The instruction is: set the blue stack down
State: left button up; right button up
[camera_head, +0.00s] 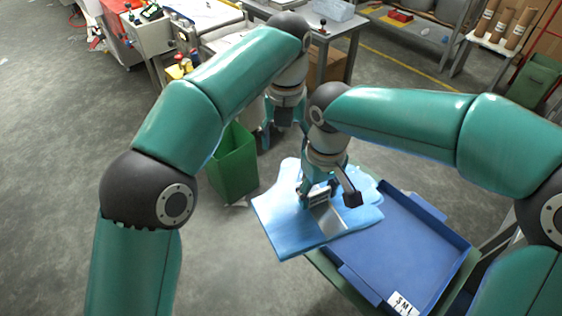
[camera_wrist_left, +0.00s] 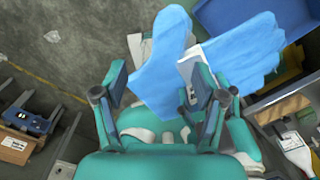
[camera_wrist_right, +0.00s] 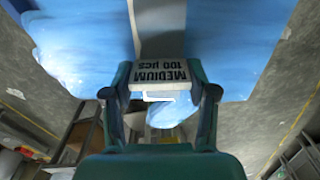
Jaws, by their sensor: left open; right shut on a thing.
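The blue stack (camera_head: 281,226) is a flat pile of blue film gloves with a grey-white band marked "MEDIUM 100 pcs" (camera_wrist_right: 158,75). My right gripper (camera_head: 330,196) is shut on it at the band, from above. The stack covers the upper left part of the blue tray (camera_head: 415,235) in the head view and reaches past its left side; any gap beneath is hard to judge. The stack also shows in the left wrist view (camera_wrist_left: 160,70). My left gripper (camera_head: 282,138) is open and empty, beyond the stack; its fingers also show in the left wrist view (camera_wrist_left: 160,85).
A size label (camera_head: 402,303) is on the tray's near edge. A green bin (camera_head: 234,162) stands on the floor left of the stack. Work tables (camera_head: 325,30) and a shelf (camera_head: 415,30) with goods stand behind. Grey floor (camera_head: 50,170) lies open at the left.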

aim_at(285, 171)
pick_arm(q)
notch_tip(285, 171, down, 10)
jog(key=shift+f, duration=0.15)
dwell(0.3)
jog(key=shift+a, duration=0.1)
jog(key=shift+c, duration=0.5)
grip_shut()
jog(key=c, duration=1.2)
grip_release()
jog(key=o, duration=1.3)
